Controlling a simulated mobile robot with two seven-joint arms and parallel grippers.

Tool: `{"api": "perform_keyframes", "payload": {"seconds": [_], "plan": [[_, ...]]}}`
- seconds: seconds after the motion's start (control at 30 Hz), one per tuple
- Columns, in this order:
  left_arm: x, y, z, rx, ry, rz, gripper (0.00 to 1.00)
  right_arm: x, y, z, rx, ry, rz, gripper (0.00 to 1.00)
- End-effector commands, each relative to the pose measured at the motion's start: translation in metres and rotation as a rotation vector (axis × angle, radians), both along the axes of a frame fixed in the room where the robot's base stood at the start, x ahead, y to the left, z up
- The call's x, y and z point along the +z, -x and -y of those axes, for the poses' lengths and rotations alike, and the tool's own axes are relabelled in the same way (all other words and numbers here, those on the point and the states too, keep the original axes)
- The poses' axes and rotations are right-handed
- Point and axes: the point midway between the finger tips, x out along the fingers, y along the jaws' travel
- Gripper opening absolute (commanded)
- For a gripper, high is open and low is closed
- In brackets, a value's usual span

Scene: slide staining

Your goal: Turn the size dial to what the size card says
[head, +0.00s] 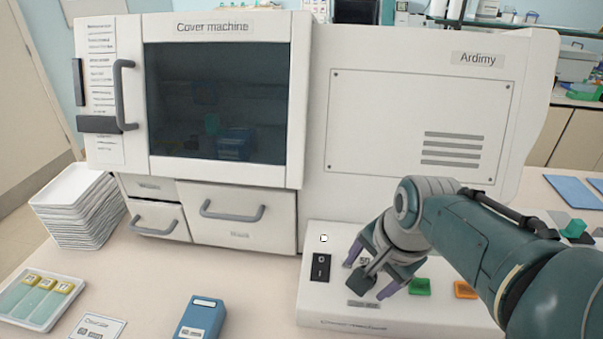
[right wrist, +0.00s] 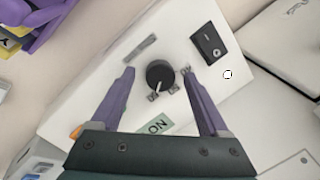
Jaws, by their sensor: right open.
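The black size dial (right wrist: 160,74) sits on the white control panel (right wrist: 85,95), with small number labels beside it. Its white pointer mark points down and slightly left in the right wrist view, toward one of the labels; the numbers are too small to read surely. My right gripper (right wrist: 158,76) is open, its purple fingers on either side of the dial, with gaps showing. In the head view my right gripper (head: 372,270) is over the panel and partly hides the dial. A white card (head: 97,327) lies at the front left; its print is unreadable. My left gripper is not in view.
The black rocker switch (head: 320,267) is left of the dial. A green button (head: 420,287) and an orange button (head: 465,290) are to its right. The cover machine (head: 310,110) stands behind. A blue box (head: 200,318) and slide tray (head: 40,300) are at left.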

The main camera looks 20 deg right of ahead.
Motion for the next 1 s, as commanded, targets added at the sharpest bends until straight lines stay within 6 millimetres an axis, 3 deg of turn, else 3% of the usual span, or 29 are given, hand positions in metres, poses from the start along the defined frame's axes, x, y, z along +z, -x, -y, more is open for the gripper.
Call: {"api": "perform_keyframes", "payload": {"seconds": [0.27, 0.5, 0.7, 1.0], "plan": [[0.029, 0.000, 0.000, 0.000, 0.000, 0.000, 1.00, 0.046, 0.014, -0.001, -0.001, 0.000, 0.002, 0.78], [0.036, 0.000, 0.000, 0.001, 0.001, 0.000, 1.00, 0.077, 0.025, -0.003, 0.000, 0.000, 0.002, 0.78], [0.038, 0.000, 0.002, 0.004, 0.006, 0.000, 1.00, 0.088, 0.029, -0.003, -0.001, 0.000, 0.000, 0.78], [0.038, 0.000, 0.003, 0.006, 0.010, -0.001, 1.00, 0.089, 0.030, -0.003, 0.000, 0.000, 0.000, 0.78]]}}
